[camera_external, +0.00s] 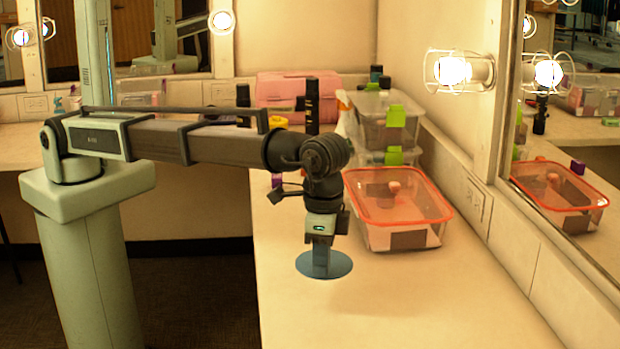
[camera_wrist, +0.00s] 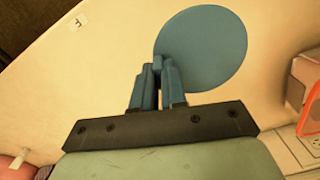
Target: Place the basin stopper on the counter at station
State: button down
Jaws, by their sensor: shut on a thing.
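The basin stopper (camera_external: 341,264) is a flat blue disc with a raised grip in the middle. It is low over the counter (camera_external: 400,310), near its left edge; I cannot tell whether it touches the surface. My gripper (camera_external: 321,252) points down and is shut on the stopper's grip. In the wrist view the disc (camera_wrist: 205,45) extends beyond my gripper's blue fingers (camera_wrist: 160,75), which hide part of it. A small mark (camera_wrist: 78,20) shows on the counter at the upper left of the wrist view; it may be a station label.
A clear container with an orange rim (camera_external: 395,200) stands just right of my gripper. Stacked clear bins with green clips (camera_external: 385,120) and a pink case (camera_external: 285,92) are behind. A mirror and wall lamp (camera_external: 453,70) line the right. The front counter is clear.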

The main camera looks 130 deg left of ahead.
jog(key=shift+w+f+n, duration=0.55)
jog(key=shift+f, duration=1.05)
jog(key=shift+w+f+n, duration=0.5)
jog(key=shift+w+f, duration=0.1)
jog(key=shift+f, duration=1)
jog(key=shift+w+f+n, duration=0.55)
jog(key=shift+f, duration=1.05)
jog(key=c, duration=1.2)
grip_release()
jog(key=shift+f, duration=0.15)
jog(key=shift+o, duration=0.2)
notch_tip(320, 180, up, 12)
